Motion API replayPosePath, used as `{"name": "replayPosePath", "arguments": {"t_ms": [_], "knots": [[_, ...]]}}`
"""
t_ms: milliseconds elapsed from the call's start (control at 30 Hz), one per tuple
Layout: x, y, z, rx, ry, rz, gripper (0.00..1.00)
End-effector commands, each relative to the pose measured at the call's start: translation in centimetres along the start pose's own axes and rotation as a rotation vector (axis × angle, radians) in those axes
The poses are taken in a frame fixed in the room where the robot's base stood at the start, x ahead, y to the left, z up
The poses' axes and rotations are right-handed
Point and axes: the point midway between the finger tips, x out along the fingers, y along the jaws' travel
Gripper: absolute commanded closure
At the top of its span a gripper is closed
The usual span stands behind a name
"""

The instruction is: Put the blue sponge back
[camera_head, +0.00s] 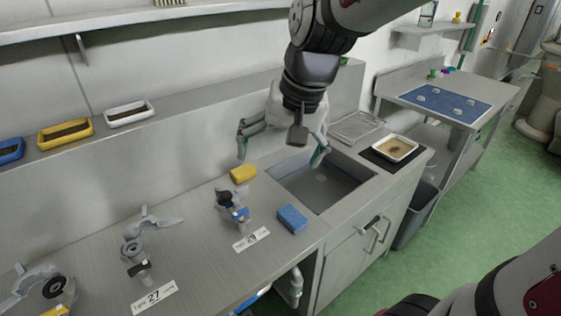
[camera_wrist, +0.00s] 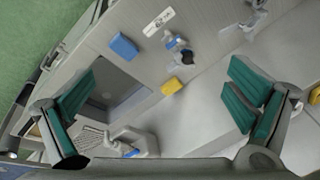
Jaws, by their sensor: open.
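The blue sponge (camera_head: 293,219) lies on the steel worktop at the near left corner of the sink (camera_head: 325,182). It also shows in the wrist view (camera_wrist: 124,46). A yellow sponge (camera_head: 243,173) lies farther back, left of the sink. A blue tray (camera_head: 10,150), a yellow tray (camera_head: 65,133) and a white tray (camera_head: 130,113) stand on the back ledge at the left, each with a dark inside. My gripper (camera_head: 282,150) is above the back of the sink, its green-padded fingers spread wide. It is open and empty, apart from both sponges.
Metal fittings (camera_head: 235,205) with number cards stand along the worktop left of the blue sponge. A tan-filled white tray (camera_head: 394,148) sits right of the sink. A side table with a blue mat (camera_head: 445,101) is at right. A grey bin (camera_head: 413,215) stands below.

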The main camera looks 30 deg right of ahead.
Motion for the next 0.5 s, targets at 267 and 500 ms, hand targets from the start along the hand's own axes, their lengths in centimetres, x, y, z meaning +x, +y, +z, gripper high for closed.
{"name": "replayPosePath", "arguments": {"t_ms": [267,500], "knots": [[-5.6,1.1,6.9,-0.344,0.134,0.003,0.02],[-7.0,2.4,10.0,-0.505,0.202,0.038,0.02]]}}
